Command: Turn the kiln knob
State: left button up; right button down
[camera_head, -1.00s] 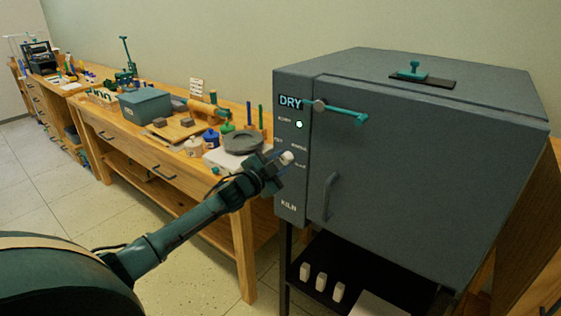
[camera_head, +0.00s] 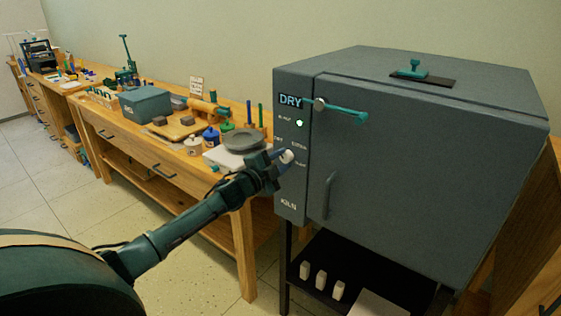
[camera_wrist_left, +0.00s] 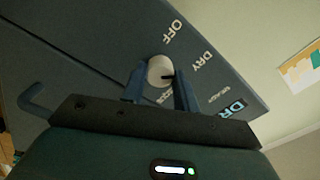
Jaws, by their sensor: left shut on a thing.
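The kiln (camera_head: 420,160) is a large grey box at the right in the head view. Its round white knob (camera_head: 287,156) is on the narrow left front panel. My left gripper (camera_head: 281,160) is shut on the knob. The wrist view shows the knob (camera_wrist_left: 158,70) between the two fingers (camera_wrist_left: 161,82), with a dark pointer mark on its face. Labels OFF and DRY are readable around it; others are small or partly hidden by the gripper. The panel's display (camera_head: 290,100) reads DRY, with a lit green lamp (camera_head: 299,123) below. My right gripper is out of view.
A teal latch bar (camera_head: 340,110) and a door handle (camera_head: 328,195) stick out right of the knob. A wooden workbench (camera_head: 150,150) with tools, jars and a grey-green box (camera_head: 145,104) runs along the wall at left. The floor before it is clear.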

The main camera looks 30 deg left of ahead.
pick_arm(q)
jog(key=o, duration=1)
jog(key=shift+s, duration=0.1)
jog(key=shift+s+a+b, duration=0.1)
jog(key=shift+s+a, duration=0.05)
jog(key=shift+s, duration=2)
jog(key=shift+s+a+b, duration=0.15)
jog(key=shift+s+a, duration=0.05)
jog(key=shift+s, duration=1.95)
jog(key=shift+s+a+b, duration=0.1)
jog(key=shift+s+a, duration=0.05)
jog(key=shift+s, duration=2)
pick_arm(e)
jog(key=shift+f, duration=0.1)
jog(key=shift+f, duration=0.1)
